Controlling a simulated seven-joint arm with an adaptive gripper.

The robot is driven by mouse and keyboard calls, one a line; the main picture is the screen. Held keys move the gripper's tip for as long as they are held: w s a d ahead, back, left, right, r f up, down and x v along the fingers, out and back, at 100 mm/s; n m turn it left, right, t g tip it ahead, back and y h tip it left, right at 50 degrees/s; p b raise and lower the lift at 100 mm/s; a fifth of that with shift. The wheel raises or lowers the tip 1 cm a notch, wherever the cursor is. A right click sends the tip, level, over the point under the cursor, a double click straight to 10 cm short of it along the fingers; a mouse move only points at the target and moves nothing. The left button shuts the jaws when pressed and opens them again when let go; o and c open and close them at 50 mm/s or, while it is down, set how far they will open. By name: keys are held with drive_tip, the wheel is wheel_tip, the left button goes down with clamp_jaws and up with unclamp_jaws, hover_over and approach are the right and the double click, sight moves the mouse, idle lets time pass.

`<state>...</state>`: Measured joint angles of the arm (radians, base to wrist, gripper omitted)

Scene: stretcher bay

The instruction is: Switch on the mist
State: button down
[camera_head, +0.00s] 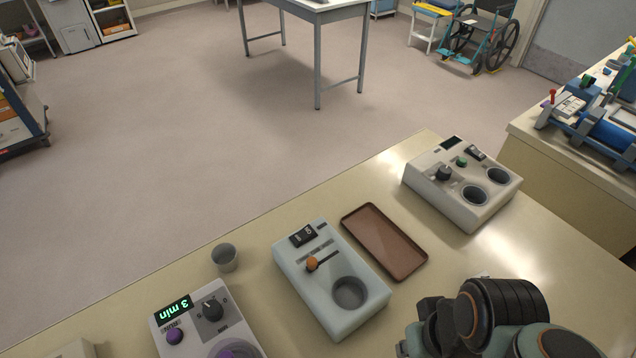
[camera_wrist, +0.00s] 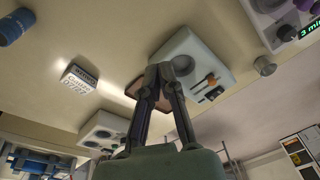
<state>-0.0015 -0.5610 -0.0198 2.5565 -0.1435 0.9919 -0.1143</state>
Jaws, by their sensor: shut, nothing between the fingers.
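Three devices stand on the counter, and no mist shows at any of them. The middle pale device (camera_head: 333,286) has an orange-tipped lever (camera_head: 312,263) in a slot, a small dark display and a round well. It also shows in the wrist view (camera_wrist: 190,48), beyond my fingers. The left device (camera_head: 190,325) has a green "3 min" display, a dark dial (camera_head: 213,308) and a purple button (camera_head: 174,336). The right device (camera_head: 455,200) has two wells, a dark knob and a green button. My gripper (camera_wrist: 159,72) is shut and empty, apparently above the counter near the middle device; contact cannot be told.
A brown tray (camera_head: 385,241) lies between the middle and right devices. A small grey cup (camera_head: 225,257) stands left of the middle device. A white labelled block (camera_wrist: 80,80) lies on the counter in the wrist view. A side counter (camera_head: 580,160) holds blue equipment.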

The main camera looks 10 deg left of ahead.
drive_tip(key=w+a+r+n+t+y, duration=0.2)
drive_tip(key=w+a+n+t, duration=0.15)
drive_tip(key=w, duration=0.65)
drive_tip(key=w+a+r+n+t+y, duration=0.1)
drive_tip(key=w+a+r+n+t, duration=0.25)
drive_tip(key=w, duration=0.65)
drive_tip(key=w+a+f+g+y, duration=0.1)
drive_tip(key=a+f, duration=0.5)
drive_tip(key=f, duration=0.6)
drive_tip(key=shift+w, duration=0.3)
drive_tip(key=shift+a+f, duration=0.1)
hover_over(307, 226)
drive_tip(key=s, duration=0.2)
drive_tip(key=f, duration=0.4)
drive_tip(key=d+f, duration=0.1)
drive_tip(key=f, duration=0.2)
drive_tip(key=shift+s+f, duration=0.1)
drive_tip(key=shift+d+f, duration=0.2)
drive_tip(key=shift+f, duration=1.6)
